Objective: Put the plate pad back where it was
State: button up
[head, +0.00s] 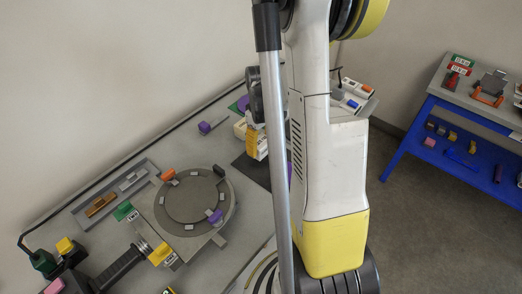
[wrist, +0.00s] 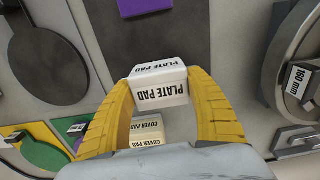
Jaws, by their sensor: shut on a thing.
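The plate pad (wrist: 160,86) is a white block with PLATE PAD in black on two faces. In the wrist view it sits between the yellow fingers of my gripper (wrist: 159,80), which is shut on it. Behind it is a dark grey rectangular mat (wrist: 195,40); I cannot tell whether the pad touches the surface. A cream block marked COVER PAD (wrist: 146,131) is below the plate pad in the picture, near the palm. In the head view my arm hides much of the gripper area.
A round metal part marked 160 mm (wrist: 303,80) is at right. A dark disc (wrist: 52,55) is at left. A blue bench (head: 455,165) stands at far right.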

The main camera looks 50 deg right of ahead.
jog(key=shift+f, duration=1.1)
jog(key=shift+f, duration=0.1)
jog(key=shift+f+b, duration=0.15)
jog(key=shift+b, duration=0.3)
jog(key=o, duration=1.1)
